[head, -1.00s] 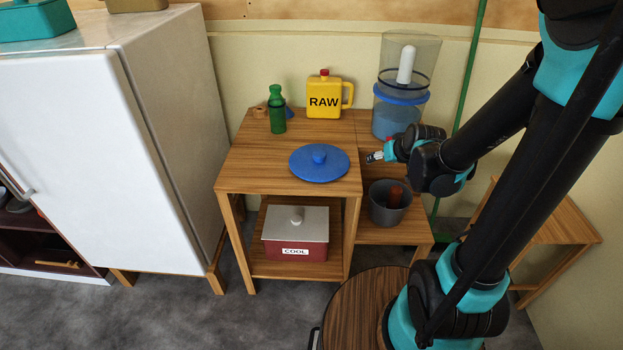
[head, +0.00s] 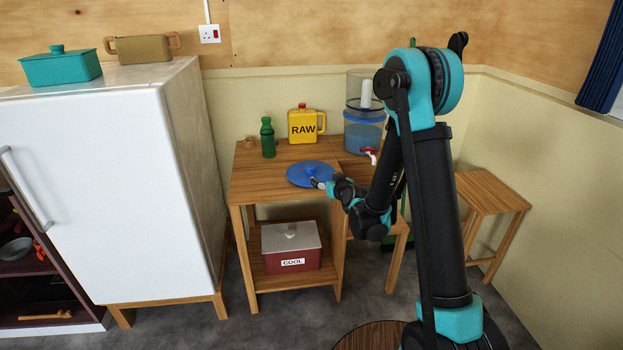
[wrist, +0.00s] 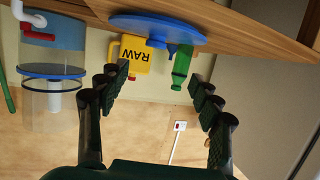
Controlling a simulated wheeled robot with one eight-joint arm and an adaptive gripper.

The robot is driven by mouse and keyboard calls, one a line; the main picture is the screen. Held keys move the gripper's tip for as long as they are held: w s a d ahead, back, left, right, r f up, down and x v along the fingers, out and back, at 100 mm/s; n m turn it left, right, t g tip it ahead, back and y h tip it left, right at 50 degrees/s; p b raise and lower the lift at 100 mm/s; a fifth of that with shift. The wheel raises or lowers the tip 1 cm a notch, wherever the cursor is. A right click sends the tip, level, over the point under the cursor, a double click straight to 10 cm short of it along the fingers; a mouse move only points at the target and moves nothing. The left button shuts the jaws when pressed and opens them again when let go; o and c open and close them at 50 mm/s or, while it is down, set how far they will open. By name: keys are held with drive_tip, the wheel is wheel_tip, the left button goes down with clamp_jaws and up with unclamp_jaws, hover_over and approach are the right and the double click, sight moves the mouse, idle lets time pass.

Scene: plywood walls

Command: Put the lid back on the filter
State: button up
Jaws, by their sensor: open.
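The blue round lid (head: 302,175) with a knob lies flat near the front of the wooden table. It also shows in the wrist view (wrist: 150,25), which is upside down. The water filter (head: 364,135) stands at the table's back right, a clear container over blue water with a red tap; its top has no lid on it. The filter shows at the left of the wrist view (wrist: 55,72). My gripper (head: 320,184) is at the lid's front right edge, and its fingers (wrist: 158,82) are spread and empty. I cannot tell whether it touches the lid.
A yellow RAW jug (head: 303,126) and a green bottle (head: 268,138) stand behind the lid. A COOL box (head: 291,251) is on the lower shelf. The white fridge (head: 95,180) is left; a small wooden table (head: 488,192) is right, its top bare.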

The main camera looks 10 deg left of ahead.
approach(313, 170)
drive_tip(key=x, duration=0.4)
drive_tip(key=shift+w+a+f, duration=0.15)
drive_tip(key=shift+a, duration=0.35)
drive_tip(key=shift+d+x, duration=0.15)
drive_tip(key=shift+x, duration=1.2)
drive_tip(key=shift+d+x, duration=0.1)
drive_tip(key=shift+x, duration=1.25)
drive_tip(key=shift+w, duration=0.15)
drive_tip(key=c, duration=1.3)
drive_tip(key=shift+c, duration=0.2)
